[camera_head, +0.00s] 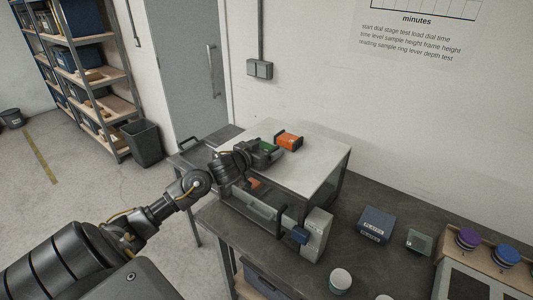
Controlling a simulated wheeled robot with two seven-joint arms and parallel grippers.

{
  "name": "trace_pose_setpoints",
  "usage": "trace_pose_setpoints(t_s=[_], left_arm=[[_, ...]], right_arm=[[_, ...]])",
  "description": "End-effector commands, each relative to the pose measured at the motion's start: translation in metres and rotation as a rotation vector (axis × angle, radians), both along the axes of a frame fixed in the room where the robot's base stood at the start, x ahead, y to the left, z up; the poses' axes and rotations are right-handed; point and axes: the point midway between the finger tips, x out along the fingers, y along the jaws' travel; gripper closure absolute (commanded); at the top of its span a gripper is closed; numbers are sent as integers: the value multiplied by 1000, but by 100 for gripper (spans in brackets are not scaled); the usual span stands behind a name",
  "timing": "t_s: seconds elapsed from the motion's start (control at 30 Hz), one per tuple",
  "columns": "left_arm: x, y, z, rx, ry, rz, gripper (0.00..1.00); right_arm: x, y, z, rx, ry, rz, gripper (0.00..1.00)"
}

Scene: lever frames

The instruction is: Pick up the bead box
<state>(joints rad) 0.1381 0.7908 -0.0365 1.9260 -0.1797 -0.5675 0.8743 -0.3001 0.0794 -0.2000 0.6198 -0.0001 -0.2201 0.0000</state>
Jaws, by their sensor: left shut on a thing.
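An orange box with black ends (288,141) sits on the white top just beyond the gripper. A blue box with pale labels (376,225) lies on the dark bench to the right; its labels are too small to read. My right gripper is not in view.
A grey lever device (317,235) with a blue part stands on the dark bench (345,255) below the gripper. The white top (320,158) is mostly clear.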

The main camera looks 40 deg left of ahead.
Motion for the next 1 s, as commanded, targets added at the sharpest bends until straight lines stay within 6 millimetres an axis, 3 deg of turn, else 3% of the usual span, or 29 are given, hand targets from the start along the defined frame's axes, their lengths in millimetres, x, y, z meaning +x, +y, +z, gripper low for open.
trace_pose_setpoints(t_s=[0.1, 0.37, 0.7, 1.0], left_arm=[[-1, -2, 20, 2, -6, -2, 46], [-37, -36, 80, 4, -6, -5, 46], [-88, -85, 109, 0, -2, -4, 46], [-101, -97, 114, -1, 0, -1, 46]], right_arm=[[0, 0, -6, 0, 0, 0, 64], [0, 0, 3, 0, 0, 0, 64], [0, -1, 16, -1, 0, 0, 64], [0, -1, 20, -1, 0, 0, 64]])
